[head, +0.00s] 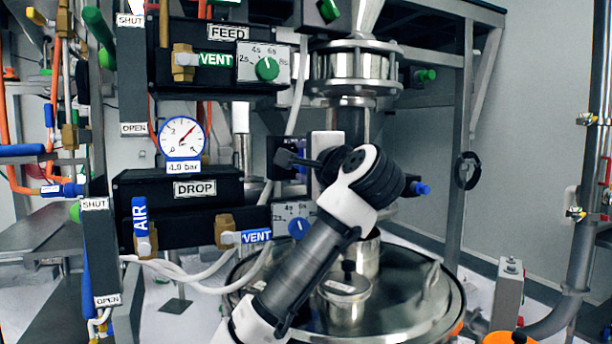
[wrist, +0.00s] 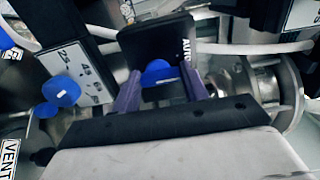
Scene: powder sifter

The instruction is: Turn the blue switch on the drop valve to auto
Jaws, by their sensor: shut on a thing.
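The blue switch (wrist: 160,73) sits on a black box (wrist: 155,40) in the wrist view. The word AUTO is on the right edge of the box's face. My gripper (wrist: 161,80) has its purple fingers on either side of the switch and is shut on it. In the head view my gripper (head: 290,158) reaches the black box, right of the DROP panel (head: 200,188). My wrist and gripper hide most of the switch there, so its setting is not clear.
A blue timer knob (head: 299,228) is just below my gripper. Blue VENT (head: 256,237) and AIR (head: 140,216) handles are at the left. A pressure gauge (head: 182,137) is above DROP. The FEED panel (head: 228,32) is higher. A steel vessel (head: 400,310) stands below my arm.

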